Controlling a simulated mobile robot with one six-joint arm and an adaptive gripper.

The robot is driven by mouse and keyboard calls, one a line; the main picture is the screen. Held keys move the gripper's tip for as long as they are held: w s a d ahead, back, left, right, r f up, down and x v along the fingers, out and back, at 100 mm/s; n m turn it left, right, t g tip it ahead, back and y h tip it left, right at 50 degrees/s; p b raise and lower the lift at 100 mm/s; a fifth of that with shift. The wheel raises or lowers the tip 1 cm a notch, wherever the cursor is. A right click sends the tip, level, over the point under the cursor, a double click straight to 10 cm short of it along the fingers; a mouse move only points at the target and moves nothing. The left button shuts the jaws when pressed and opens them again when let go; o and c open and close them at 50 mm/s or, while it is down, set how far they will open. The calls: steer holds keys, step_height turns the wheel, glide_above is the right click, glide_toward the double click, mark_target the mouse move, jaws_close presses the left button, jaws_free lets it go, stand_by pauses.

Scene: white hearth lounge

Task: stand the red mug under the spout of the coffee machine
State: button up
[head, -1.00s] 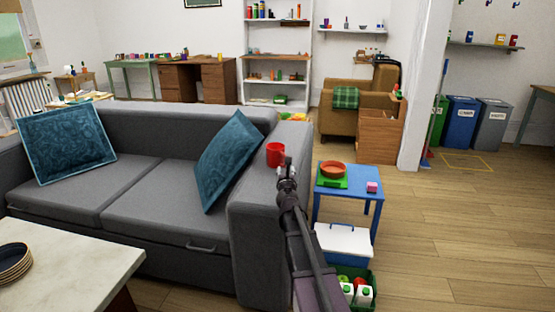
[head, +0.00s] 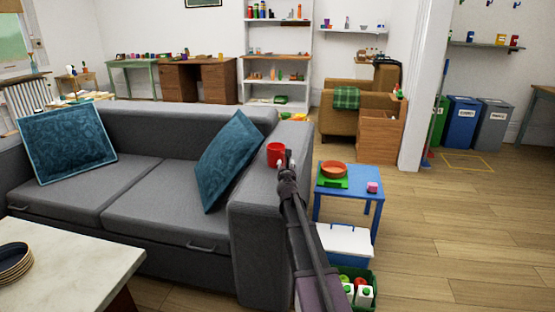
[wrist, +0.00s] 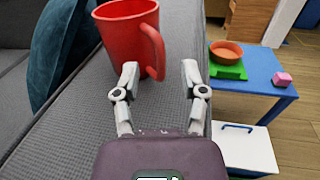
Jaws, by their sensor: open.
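The red mug (head: 275,154) stands upright on the grey sofa's right armrest. In the wrist view the mug (wrist: 122,36) is just ahead, with its handle (wrist: 153,50) on the right side toward my gripper. My gripper (wrist: 160,76) is open. Its left finger is close to the mug's body and its right finger is to the right of the handle; I cannot tell whether they touch it. In the head view my gripper (head: 285,160) is at the mug's right side and partly covers it. I cannot make out a coffee machine in either view.
The sofa armrest (head: 262,192) lies under the mug. A blue side table (head: 352,201) to the right bears an orange bowl (head: 333,169) on a green block and a pink cube (head: 372,187). A white-lidded box (head: 343,240) and a green crate stand below. Open floor lies to the right.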

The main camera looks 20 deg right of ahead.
mark_target(278, 157)
steer(key=shift+x, duration=2)
jaws_close()
